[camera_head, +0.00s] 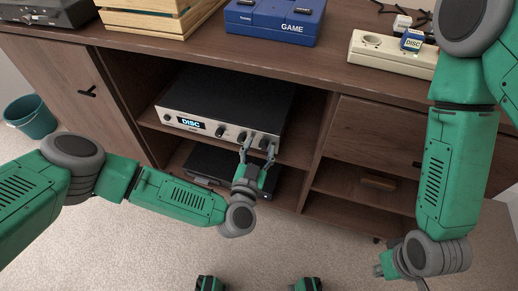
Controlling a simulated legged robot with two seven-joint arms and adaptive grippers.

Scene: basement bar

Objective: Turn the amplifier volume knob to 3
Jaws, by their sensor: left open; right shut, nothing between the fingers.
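The amplifier (225,95) is a dark box with a silver front, standing on the upper open shelf of the wooden cabinet. Its lit display (191,123) reads DISC. A knob sits at the left end of the front, and several dark knobs (242,136) sit toward the right end. My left gripper (257,152) is open in front of the right-hand knobs, its fingertips close to them and covering part of that area. I cannot tell whether it touches a knob, and the dial marks are too small to read. My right gripper (380,270) is shut and empty at the lower right, away from the amplifier.
A second dark device (215,166) lies on the shelf below. A teal bin (30,117) stands at the left.

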